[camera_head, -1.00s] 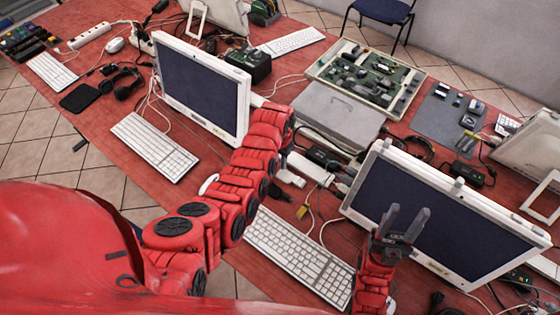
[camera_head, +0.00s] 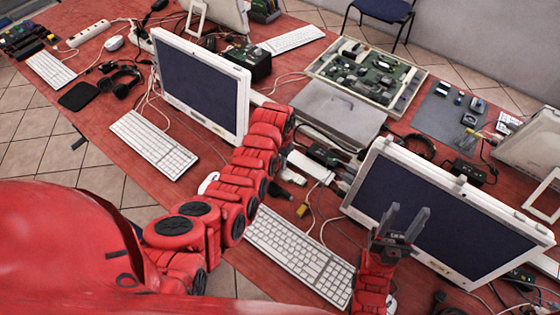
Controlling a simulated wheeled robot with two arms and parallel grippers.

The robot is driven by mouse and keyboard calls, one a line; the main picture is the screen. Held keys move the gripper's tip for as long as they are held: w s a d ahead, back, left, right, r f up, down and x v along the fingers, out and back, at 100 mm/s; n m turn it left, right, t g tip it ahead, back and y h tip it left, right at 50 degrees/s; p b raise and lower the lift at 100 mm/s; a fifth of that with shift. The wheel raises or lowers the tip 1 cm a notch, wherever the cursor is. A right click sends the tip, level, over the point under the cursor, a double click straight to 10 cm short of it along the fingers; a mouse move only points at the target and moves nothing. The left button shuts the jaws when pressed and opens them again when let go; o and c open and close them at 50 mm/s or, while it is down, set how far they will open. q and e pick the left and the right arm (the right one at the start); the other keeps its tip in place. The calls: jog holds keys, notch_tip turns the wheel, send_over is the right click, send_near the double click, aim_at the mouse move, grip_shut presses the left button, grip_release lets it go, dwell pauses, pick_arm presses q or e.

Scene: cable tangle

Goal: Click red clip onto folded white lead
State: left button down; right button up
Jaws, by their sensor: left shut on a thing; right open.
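My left arm reaches from the left to the middle of the table. My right gripper (camera_head: 408,213) is open and empty, fingers up, in front of the right monitor (camera_head: 440,215). Thin white leads (camera_head: 322,232) run by the middle keyboard and near a small yellow connector (camera_head: 302,210). I cannot tell which lead is the folded one. I cannot make out a red clip; the red table and arm are close in colour.
A white keyboard (camera_head: 298,258) lies between the arms. A second monitor (camera_head: 200,85) and keyboard (camera_head: 152,144) stand at left. A grey closed case (camera_head: 338,112) and an open tray of boards (camera_head: 400,85) sit behind. Cables and adapters crowd the middle.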

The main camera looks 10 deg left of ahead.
pick_arm(q)
grip_release()
dwell(0.8)
jog(key=shift+r, duration=0.15)
dwell(0.3)
jog(key=shift+r+p, duration=1.3)
jog(key=shift+r, duration=0.9)
jog(key=shift+r+p, duration=0.5)
jog(key=shift+r, duration=0.75)
grip_shut()
